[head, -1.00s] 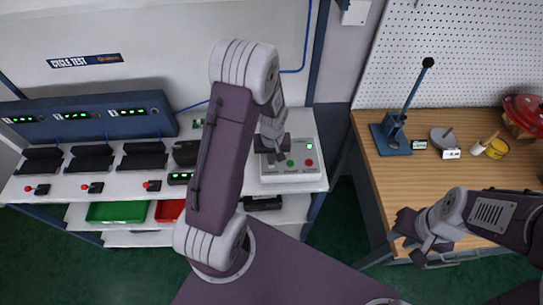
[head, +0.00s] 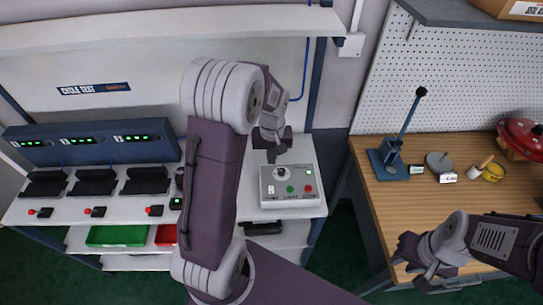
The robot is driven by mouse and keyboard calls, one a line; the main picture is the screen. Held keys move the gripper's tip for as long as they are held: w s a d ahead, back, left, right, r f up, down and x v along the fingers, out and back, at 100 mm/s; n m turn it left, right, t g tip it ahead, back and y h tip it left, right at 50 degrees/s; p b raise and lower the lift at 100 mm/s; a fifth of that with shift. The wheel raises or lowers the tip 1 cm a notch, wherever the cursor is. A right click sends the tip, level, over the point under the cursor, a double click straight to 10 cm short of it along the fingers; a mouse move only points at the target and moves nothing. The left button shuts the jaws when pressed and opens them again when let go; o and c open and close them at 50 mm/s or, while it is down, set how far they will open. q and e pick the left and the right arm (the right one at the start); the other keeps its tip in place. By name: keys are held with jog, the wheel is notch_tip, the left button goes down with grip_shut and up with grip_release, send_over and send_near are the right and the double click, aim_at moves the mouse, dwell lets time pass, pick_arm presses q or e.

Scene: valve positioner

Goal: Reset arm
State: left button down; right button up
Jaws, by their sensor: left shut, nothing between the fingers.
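My left arm rises through the middle of the head view, and its gripper (head: 273,152) points down just behind the control box. The gripper is shut with nothing in it, apart from the box. The grey control box (head: 290,186) has a dark knob, a green button (head: 290,189), a red button (head: 308,188) and a small lit green light. My right gripper (head: 416,272) is at the lower right, over the front edge of the wooden bench; its fingers look spread and empty.
The white bench (head: 110,209) on the left holds several black cradles with red-knobbed switches. A green bin (head: 117,236) and a red bin (head: 166,235) sit below.

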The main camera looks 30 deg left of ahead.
pick_arm(q)
jog(key=shift+r, duration=0.4)
